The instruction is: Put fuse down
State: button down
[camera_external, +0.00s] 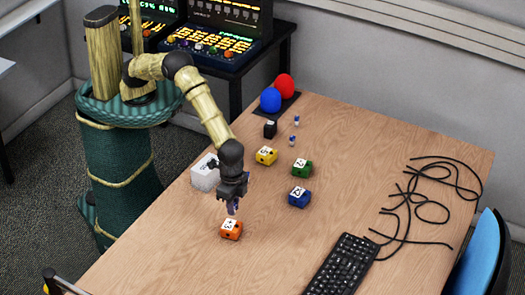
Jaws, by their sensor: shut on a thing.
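My gripper (232,199) is pointed down near the left front part of the table. It is shut on a small blue and white fuse (231,208), partly hidden by the fingers. The held fuse appears just above or behind the orange block (231,230); I cannot tell whether they touch. Two similar small blue and white fuses stand farther back on the table, one at the back (296,119) and one a little nearer (292,140).
Red (284,86) and blue (271,100) balls are behind. Black cables (432,205) and a keyboard (342,266) lie right.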

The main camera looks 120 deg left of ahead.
jog(key=shift+f, duration=1.85)
jog(key=shift+f, duration=0.1)
jog(key=c, duration=1.4)
grip_release()
notch_tip(320, 180, up, 12)
jog(key=shift+r, duration=0.1)
